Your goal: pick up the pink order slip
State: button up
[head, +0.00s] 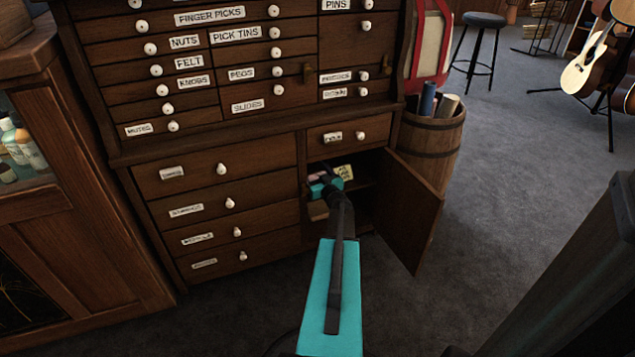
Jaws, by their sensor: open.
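My gripper (322,178) is at the end of my turquoise and black arm, at the mouth of an open cupboard in the wooden cabinet (230,157). It is small in the picture and partly covered by its own wrist; its jaws are open. A small pale card with dark marks (344,171) shows inside the cupboard, just right of my gripper. I cannot make out a pink order slip for certain; my gripper and arm hide part of the cupboard's inside.
The cupboard door (408,208) stands swung open to the right of my arm. A wooden barrel (430,148) holding rolls stands behind it. A glass-fronted counter (65,235) is at left. Grey carpet (520,155) lies clear at right. A stool (483,20) and guitar (585,70) stand farther back.

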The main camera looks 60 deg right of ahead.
jog(key=c, duration=0.8)
jog(key=shift+a+r+p, duration=0.1)
jog(key=shift+r+p, duration=0.7)
jog(key=shift+r, duration=0.3)
jog(key=shift+r+p, duration=0.65)
jog(key=shift+r, duration=0.25)
jog(key=p+v, duration=0.1)
jog(key=v, duration=0.5)
jog(key=p+v, duration=0.2)
jog(key=v, duration=0.4)
jog(key=p+v, duration=0.1)
jog(key=v, duration=0.5)
jog(key=shift+f+p, duration=0.35)
jog(key=shift+p, duration=0.05)
